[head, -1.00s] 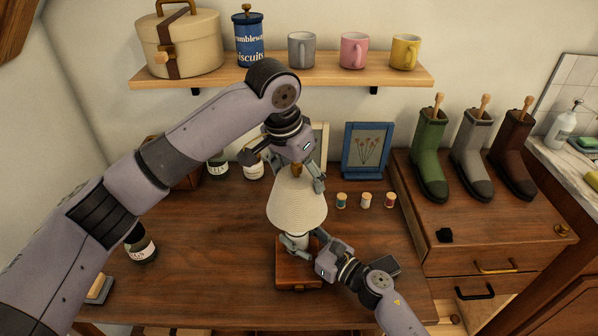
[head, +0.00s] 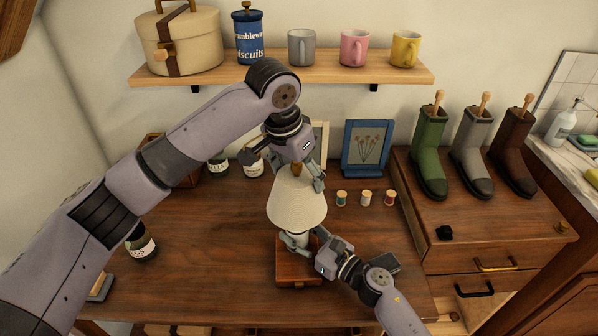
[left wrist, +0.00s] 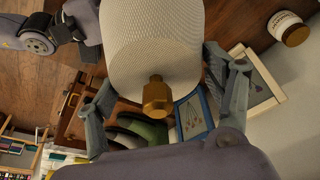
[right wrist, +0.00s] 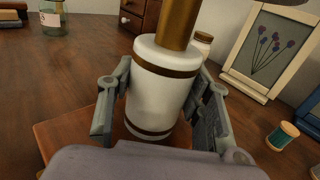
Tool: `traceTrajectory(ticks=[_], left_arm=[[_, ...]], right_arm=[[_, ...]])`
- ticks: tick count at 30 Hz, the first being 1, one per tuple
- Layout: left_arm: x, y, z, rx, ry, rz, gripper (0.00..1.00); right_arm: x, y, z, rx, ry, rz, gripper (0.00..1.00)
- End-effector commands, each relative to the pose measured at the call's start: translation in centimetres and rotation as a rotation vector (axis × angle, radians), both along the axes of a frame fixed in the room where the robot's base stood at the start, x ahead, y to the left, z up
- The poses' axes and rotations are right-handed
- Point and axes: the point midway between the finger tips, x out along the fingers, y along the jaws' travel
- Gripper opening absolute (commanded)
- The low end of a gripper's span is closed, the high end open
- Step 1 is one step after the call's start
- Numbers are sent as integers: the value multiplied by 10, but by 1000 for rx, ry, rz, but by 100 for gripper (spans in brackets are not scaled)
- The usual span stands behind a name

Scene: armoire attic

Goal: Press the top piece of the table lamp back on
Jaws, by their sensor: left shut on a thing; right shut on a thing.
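The lamp's top piece is a cream ribbed shade (head: 297,208) with a brass knob (left wrist: 157,97) on top. My left gripper (head: 298,184) reaches down from above and is shut on the shade; in the left wrist view its fingers lie on both sides of the shade (left wrist: 152,45). The shade sits over the white lamp body (right wrist: 160,90), which has brass bands and a brass stem (right wrist: 178,22). My right gripper (head: 301,242) is shut on this body from the lower right. Whether shade and stem are joined is hidden inside the shade.
The lamp stands on a wooden box (head: 299,278) on the table (head: 190,270). Three thread spools (head: 366,199) and a blue picture frame (head: 367,150) stand to the right and behind. A wall shelf (head: 290,70) with mugs is above. A dark jar (head: 141,243) stands at left.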

Motion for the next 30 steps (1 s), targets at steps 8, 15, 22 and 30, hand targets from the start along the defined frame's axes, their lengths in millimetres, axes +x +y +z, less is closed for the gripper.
traceTrajectory(ticks=[8, 15, 22, 30], left_arm=[[0, 0, -2, -1, 0, 0, 41], [0, 0, -2, 0, 0, 0, 87], [0, 0, -2, 0, 0, 0, 98], [0, 0, -2, 0, 0, 0, 100]], right_arm=[[0, 0, 0, 0, 0, -1, 23], [0, 0, 0, 0, 0, -1, 23], [0, 0, 0, 0, 0, -1, 23], [0, 0, 0, 0, 0, 0, 23]])
